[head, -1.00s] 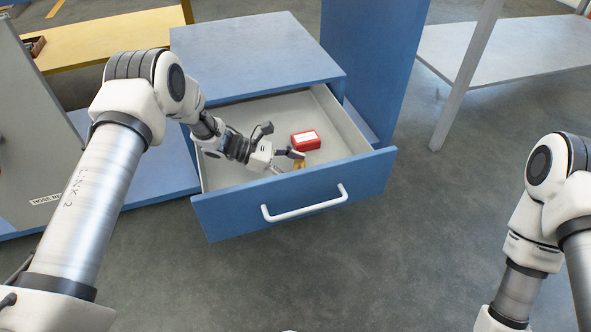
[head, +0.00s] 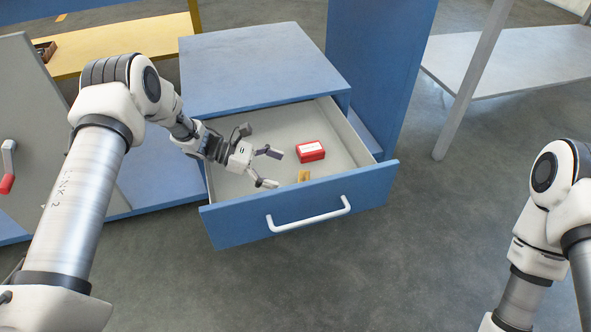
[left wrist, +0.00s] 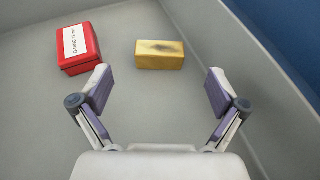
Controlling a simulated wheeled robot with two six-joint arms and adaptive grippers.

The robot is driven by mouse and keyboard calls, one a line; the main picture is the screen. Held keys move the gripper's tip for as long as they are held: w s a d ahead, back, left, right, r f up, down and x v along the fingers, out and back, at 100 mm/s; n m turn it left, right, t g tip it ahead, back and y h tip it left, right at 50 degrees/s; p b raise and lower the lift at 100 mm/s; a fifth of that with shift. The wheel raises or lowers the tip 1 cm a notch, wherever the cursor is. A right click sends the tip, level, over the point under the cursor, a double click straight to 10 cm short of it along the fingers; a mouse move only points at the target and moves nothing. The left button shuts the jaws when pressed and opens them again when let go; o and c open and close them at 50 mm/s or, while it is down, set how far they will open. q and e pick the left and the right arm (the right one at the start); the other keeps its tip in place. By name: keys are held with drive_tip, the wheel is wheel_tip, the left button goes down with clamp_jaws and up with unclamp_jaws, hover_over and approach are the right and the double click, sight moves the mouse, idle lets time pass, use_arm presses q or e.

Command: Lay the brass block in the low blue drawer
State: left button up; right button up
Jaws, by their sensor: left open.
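The low blue drawer (head: 300,208) is pulled open, with a white handle on its front and a pale grey inside. The brass block (head: 304,176) lies on the drawer floor near the front wall; in the left wrist view (left wrist: 160,54) it lies beyond the fingertips, with a dark smudge on top. My left gripper (head: 273,168) is open and empty inside the drawer, to the left of the block and apart from it. Its spread fingers also show in the left wrist view (left wrist: 158,88). My right gripper is out of view; only part of that arm shows.
A red box (head: 310,151) with a white label lies in the drawer behind the block; it also shows in the left wrist view (left wrist: 78,49). The blue cabinet top (head: 262,70) overhangs the drawer's back. A grey table (head: 510,60) stands at the right.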

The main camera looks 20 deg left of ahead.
use_arm(q)
drive_tip(key=p+v, duration=0.1)
drive_tip(key=v, duration=0.4)
